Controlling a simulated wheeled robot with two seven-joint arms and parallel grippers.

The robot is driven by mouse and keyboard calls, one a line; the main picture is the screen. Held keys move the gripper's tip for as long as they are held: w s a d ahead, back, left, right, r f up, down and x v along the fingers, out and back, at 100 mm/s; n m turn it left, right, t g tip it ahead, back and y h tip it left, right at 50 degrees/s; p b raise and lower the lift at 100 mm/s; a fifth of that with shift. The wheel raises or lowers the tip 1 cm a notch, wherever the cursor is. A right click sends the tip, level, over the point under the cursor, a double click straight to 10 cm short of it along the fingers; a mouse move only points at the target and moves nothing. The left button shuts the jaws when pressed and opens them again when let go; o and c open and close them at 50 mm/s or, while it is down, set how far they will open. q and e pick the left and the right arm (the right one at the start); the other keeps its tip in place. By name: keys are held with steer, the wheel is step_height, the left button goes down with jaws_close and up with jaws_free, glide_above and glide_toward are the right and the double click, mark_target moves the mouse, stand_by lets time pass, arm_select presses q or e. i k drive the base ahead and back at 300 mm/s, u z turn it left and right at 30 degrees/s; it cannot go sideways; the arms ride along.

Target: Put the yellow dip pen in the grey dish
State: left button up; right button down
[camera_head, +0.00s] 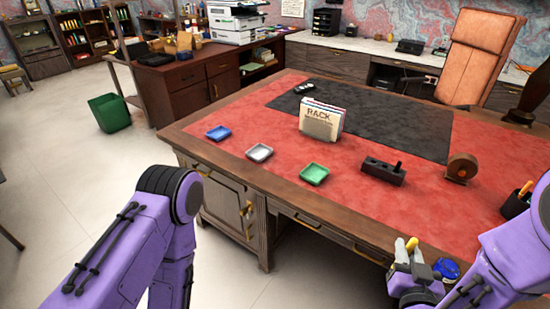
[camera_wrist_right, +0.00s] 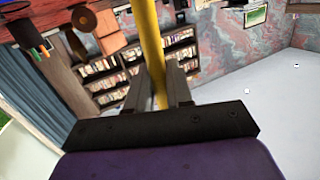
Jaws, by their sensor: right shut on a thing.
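The yellow dip pen (camera_wrist_right: 151,50) is between the two fingers of my right gripper (camera_wrist_right: 158,88) in the right wrist view, and the gripper is shut on it. In the head view the right gripper (camera_head: 408,262) is at the lower right by the desk's front edge, with a short yellow end of the pen (camera_head: 411,243) showing. The grey dish (camera_head: 260,152) lies empty on the red desk top, left of centre and well apart from the gripper. My left arm is at the lower left of the head view, but its gripper is not visible.
A blue dish (camera_head: 218,132) and a green dish (camera_head: 314,174) flank the grey one. Behind them stands a rack of papers (camera_head: 321,120). A dark block with a knob (camera_head: 383,171), a brown roll (camera_head: 461,168) and a pen cup (camera_head: 516,204) stand to the right.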

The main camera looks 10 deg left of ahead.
mark_target(260, 154)
steer(key=u, duration=1.5)
steer(key=i, duration=1.55)
steer(key=z, duration=0.55)
